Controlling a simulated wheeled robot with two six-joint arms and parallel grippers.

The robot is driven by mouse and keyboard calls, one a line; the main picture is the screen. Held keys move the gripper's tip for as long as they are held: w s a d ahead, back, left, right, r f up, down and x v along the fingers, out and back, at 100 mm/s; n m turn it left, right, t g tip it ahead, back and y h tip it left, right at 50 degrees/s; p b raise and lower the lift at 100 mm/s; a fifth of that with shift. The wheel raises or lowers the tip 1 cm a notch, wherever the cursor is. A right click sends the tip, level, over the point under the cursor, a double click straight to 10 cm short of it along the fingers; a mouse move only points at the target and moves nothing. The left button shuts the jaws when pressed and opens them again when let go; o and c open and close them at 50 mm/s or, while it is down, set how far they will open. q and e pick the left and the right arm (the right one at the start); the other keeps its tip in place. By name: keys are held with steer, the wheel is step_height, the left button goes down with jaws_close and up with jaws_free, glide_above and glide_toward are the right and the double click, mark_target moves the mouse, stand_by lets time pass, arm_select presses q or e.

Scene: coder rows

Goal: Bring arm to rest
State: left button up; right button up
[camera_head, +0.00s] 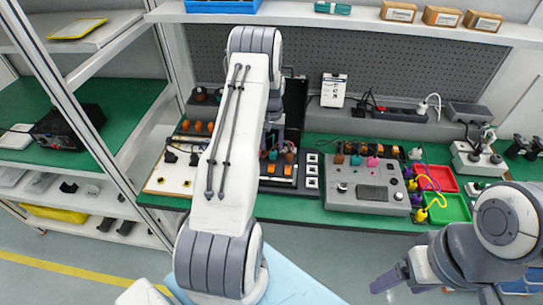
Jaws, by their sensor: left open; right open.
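My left arm reaches from the bottom middle over the green workbench (325,205). Its wrist bends down behind the white link, and my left gripper (271,143) is mostly hidden there, above the dark module with orange and teal parts (277,170). I see nothing held in it. My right arm is folded at the lower right. My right gripper (388,281) is open and empty in front of the bench, over the floor.
A grey control box (367,193) stands mid-bench. A red bin (437,178) and a green bin (449,208) with yellow and purple plugs lie to its right. A white panel (168,178) is at left. A shelf upright (62,95) stands left of my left arm. The floor in front is free.

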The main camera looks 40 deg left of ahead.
arm_select(q)
steer(key=shift+r, duration=0.45)
steer(key=w+d+r+m, duration=0.1)
steer(key=d+r, duration=0.3)
steer(key=d, duration=0.3)
steer(key=w+d+r+m, duration=0.1)
steer(key=d+r+m, duration=0.15)
steer(key=d, duration=0.35)
steer(key=s+d+r+m+b, duration=0.15)
steer(key=s+d+r, duration=0.25)
steer(key=d, duration=0.4)
steer(key=s+d+r+m, duration=0.2)
steer(key=s+d+r, duration=0.2)
steer(key=d, duration=0.4)
steer(key=s+d+r+m, duration=0.1)
steer(key=s+d+m, duration=0.1)
steer(key=s, duration=0.5)
steer(key=s+d+r+m+b, duration=0.1)
steer(key=s+d, duration=0.3)
steer(key=s, duration=0.4)
steer(key=s+d+r+m, duration=0.1)
steer(key=s+d+m, duration=0.2)
steer(key=s, duration=0.5)
steer(key=shift+s+d+r+t+h+b, duration=0.15)
steer(key=shift+d+r+t+h+b, duration=0.15)
steer(key=shift+d+b, duration=0.1)
